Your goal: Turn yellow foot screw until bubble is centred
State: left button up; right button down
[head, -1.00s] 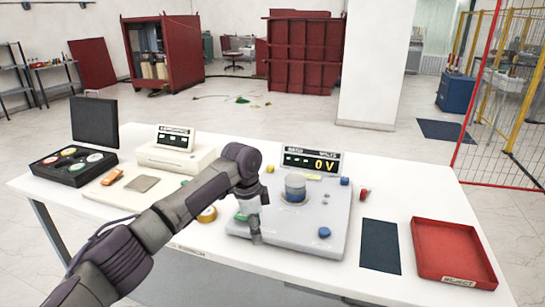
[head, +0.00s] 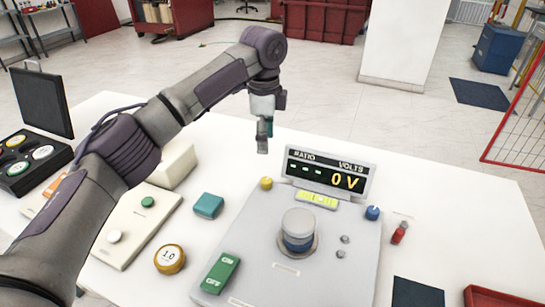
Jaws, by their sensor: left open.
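The yellow foot screw (head: 266,183) is a small knob at the far left corner of the grey base plate (head: 340,270). A blue foot screw (head: 373,212) is at the far right corner. The yellow-green bubble level (head: 316,199) lies at the plate's back edge, below the display; its bubble is too small to place. My left gripper (head: 262,149) points down, open and empty, and appears above and apart from the yellow screw. My right gripper is out of view.
The ratio display (head: 327,173) reads 0 V behind the plate, close to the gripper's right. A grey-and-blue cylinder (head: 298,230) stands mid-plate, with a green block (head: 220,273) at its left.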

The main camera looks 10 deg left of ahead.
aim_at(266, 180)
pick_arm(q)
notch_tip(266, 180, down, 12)
jog(key=shift+r+p, duration=0.1)
jog(key=shift+p, duration=0.95)
jog(key=shift+f, duration=0.75)
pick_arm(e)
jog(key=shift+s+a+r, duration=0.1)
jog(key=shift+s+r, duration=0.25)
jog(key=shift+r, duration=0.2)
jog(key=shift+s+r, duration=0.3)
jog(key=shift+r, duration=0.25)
pick_arm(q)
grip_shut()
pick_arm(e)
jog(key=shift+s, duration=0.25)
